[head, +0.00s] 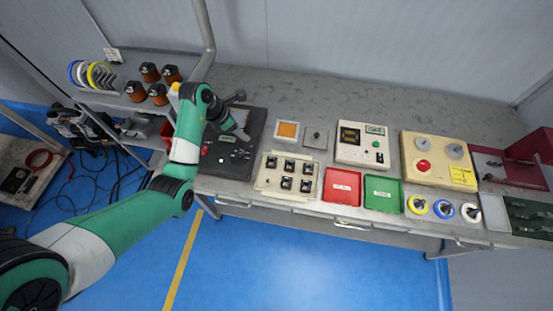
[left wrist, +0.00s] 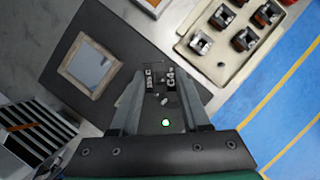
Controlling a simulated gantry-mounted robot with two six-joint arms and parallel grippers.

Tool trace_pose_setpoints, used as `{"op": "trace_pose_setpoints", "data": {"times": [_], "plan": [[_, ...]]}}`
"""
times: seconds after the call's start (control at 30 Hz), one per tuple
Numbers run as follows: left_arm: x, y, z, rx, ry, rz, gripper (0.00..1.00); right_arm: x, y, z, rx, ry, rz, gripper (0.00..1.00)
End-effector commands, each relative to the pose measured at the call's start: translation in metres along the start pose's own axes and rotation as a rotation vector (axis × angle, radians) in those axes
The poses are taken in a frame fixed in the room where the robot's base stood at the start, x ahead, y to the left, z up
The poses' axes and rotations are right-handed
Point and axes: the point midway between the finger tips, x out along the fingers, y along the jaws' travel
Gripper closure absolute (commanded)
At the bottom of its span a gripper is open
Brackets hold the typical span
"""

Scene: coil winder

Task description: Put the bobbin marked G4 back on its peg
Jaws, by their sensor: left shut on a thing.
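My left gripper (head: 243,136) is over the black machine (head: 257,120) on the bench. In the left wrist view its two fingers (left wrist: 158,78) are shut on a small dark thing with pale parts, which looks like a bobbin (left wrist: 160,84). No G4 mark is readable, and the thing blends into the black panel behind it. The cream peg board (head: 262,190) carries several dark bobbins in two rows. Its lower left place is without a bobbin, and a small peg (left wrist: 221,64) shows there in the left wrist view. My right gripper is not in view.
Red (head: 342,187) and green (head: 382,193) trays stand right of the board. An orange-topped box (head: 287,131) and a small grey plate (head: 315,137) lie behind it. Copper spools (head: 150,72) stand at the left. The bench's front edge (head: 330,214) is close to the board.

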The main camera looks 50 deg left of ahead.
Motion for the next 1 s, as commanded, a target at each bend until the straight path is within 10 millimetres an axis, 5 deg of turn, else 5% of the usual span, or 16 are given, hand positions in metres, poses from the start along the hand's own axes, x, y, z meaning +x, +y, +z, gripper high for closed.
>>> {"op": "trace_pose_setpoints", "data": {"times": [0.37, 0.8, 1.0], "plan": [[0.011, -0.005, 0.006, 0.259, 0.004, -0.112, 1.00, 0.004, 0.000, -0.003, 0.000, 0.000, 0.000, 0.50], [0.042, -0.119, -0.008, 0.682, 0.002, -0.285, 1.00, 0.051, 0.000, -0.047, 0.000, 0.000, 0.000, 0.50], [0.043, -0.131, -0.008, 0.705, 0.000, -0.291, 1.00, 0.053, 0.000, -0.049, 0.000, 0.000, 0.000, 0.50]]}}
